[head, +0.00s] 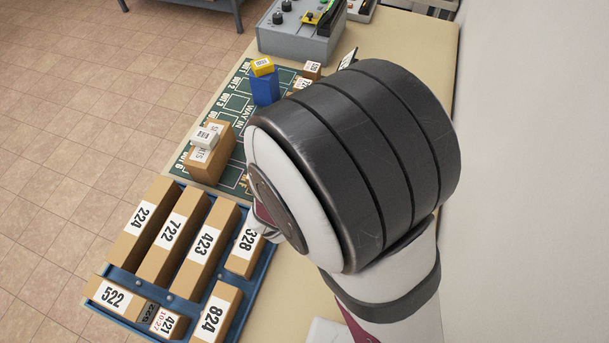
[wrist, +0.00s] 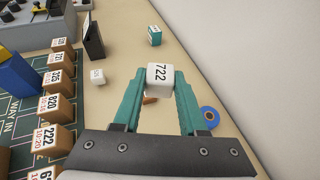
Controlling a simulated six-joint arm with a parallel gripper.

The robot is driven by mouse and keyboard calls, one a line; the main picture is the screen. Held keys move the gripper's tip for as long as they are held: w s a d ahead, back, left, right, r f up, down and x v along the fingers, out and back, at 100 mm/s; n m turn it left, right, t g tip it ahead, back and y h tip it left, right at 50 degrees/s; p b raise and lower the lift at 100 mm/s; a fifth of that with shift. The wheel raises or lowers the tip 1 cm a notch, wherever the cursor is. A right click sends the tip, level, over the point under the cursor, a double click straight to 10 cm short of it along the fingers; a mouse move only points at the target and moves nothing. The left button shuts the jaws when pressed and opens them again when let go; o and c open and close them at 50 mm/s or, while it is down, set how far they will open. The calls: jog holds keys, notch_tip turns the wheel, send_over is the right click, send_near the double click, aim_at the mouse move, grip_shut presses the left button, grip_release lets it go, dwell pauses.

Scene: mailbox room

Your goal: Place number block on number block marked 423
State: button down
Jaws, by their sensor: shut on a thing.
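My gripper (wrist: 159,88) is shut on a white number block (wrist: 160,74) marked 722, held between its teal fingers. In the head view my own arm hides the fingers and the held block. The block marked 423 (head: 205,243) is a long cardboard-coloured block with a white label. It lies in the blue tray (head: 267,266) at the lower left of the head view, between the 722 block (head: 177,232) and the 328 block (head: 246,247). The part of its top that I see is bare.
The tray also holds blocks 224 (head: 146,226), 522 (head: 114,295) and 824 (head: 217,313). A blue block with a yellow one on top (head: 263,67) stands on the green mat. In the wrist view, a blue roll (wrist: 210,116) and a teal box (wrist: 155,36) sit near the wall.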

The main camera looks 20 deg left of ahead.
jog(key=a+f, duration=0.2)
jog(key=a, duration=0.1)
jog(key=s+a+f, duration=0.1)
jog(key=a+f, duration=0.1)
jog(key=a, duration=0.1)
jog(key=s+a+f, duration=0.1)
jog(key=a+f, duration=0.1)
jog(key=a, duration=0.2)
jog(key=shift+s+a+f, duration=0.1)
jog(key=shift+s+f, duration=0.1)
jog(key=shift+a+f, duration=0.15)
jog(key=shift+f, duration=0.95)
jog(key=shift+a+f, duration=0.15)
jog(key=shift+f, duration=0.9)
jog(key=shift+f, duration=0.1)
jog(key=shift+c, duration=2.3)
grip_release()
